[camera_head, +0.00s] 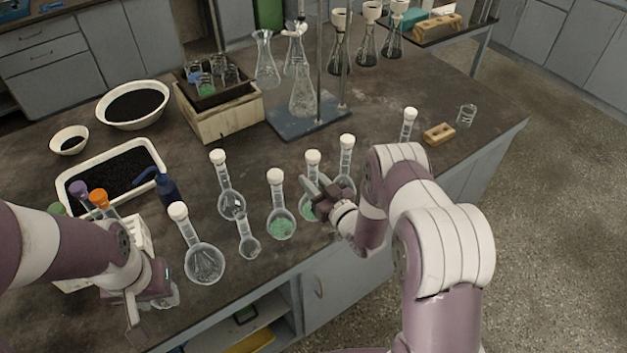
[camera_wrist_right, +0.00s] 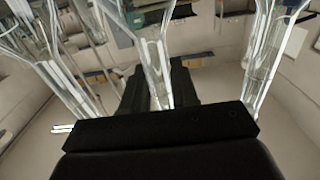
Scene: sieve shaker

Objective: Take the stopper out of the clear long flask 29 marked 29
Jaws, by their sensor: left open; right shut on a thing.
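Several long-necked round flasks with white stoppers stand on the dark bench in the head view. Clear ones include a front-left flask (camera_head: 204,262), one behind it (camera_head: 231,203) and one at the far right (camera_head: 408,124). Two hold green material: the middle flask (camera_head: 281,222) and the flask at my right gripper (camera_head: 308,208). No number is readable, so I cannot tell which is flask 29. My right gripper (camera_head: 318,192) is shut on a glass neck (camera_wrist_right: 158,72), apparently that second green-filled flask, below its white stopper (camera_head: 312,157). My left gripper (camera_head: 150,303) is open at the bench's front left.
Another stoppered flask (camera_head: 346,157) stands close behind my right gripper. A small stopperless flask (camera_head: 248,246) stands between the front flasks. A stand base (camera_head: 322,122), a wooden crate (camera_head: 228,120) and a black-filled tray (camera_head: 160,157) lie behind.

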